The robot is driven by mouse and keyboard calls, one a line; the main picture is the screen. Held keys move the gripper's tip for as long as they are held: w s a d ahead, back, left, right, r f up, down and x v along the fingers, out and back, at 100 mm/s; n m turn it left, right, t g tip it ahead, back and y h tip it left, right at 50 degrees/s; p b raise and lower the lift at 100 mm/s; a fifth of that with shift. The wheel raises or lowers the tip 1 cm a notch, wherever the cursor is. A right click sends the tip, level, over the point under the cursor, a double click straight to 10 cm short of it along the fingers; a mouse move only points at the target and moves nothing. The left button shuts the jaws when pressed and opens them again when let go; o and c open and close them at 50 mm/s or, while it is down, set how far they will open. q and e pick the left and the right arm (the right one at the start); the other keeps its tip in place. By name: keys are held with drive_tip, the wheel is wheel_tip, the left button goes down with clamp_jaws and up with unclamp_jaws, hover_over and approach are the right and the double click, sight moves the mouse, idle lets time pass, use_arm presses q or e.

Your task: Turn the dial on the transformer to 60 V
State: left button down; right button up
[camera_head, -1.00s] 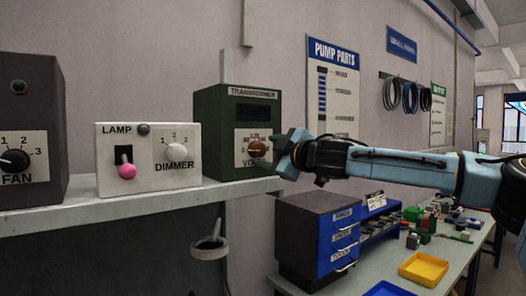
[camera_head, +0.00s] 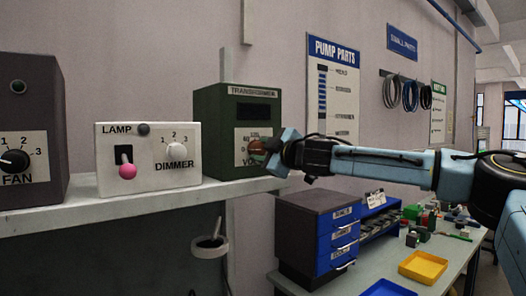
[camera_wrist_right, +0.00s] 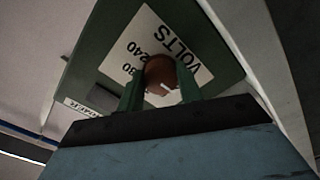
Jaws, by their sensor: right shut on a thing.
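The green transformer (camera_head: 213,130) stands on the shelf, with a dark display above a white dial plate marked VOLTS. Its brown dial (camera_head: 256,147) shows at the plate's right, partly hidden by my right gripper (camera_head: 266,151). In the right wrist view the dial (camera_wrist_right: 160,72) sits between the two green fingers of my right gripper (camera_wrist_right: 160,90), which is shut on it. A pale pointer mark shows on the dial's lower right there. Part of the scale is covered, and I cannot read the exact setting. My left gripper is not in view.
A white lamp and dimmer box (camera_head: 148,178) with a pink lever stands left of the transformer, and a dark fan box (camera_head: 30,110) farther left. The shelf (camera_head: 110,207) runs beneath them. A blue drawer cabinet (camera_head: 337,238) and yellow tray (camera_head: 423,267) are lower right.

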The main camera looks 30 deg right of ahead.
drive_tip(key=shift+f+m+b, duration=0.15)
drive_tip(key=shift+m+b, duration=1.15)
drive_tip(key=shift+b, duration=0.1)
drive_tip(key=shift+m+b, duration=0.65)
drive_tip(key=shift+m, duration=0.15)
drive_tip(key=m+b, duration=0.1)
drive_tip(key=m, duration=0.2)
drive_tip(key=shift+b, duration=0.35)
drive_tip(key=shift+a+m+b, duration=0.1)
drive_tip(key=shift+m+b, duration=0.3)
drive_tip(key=shift+m, duration=0.4)
drive_tip(key=o, duration=1)
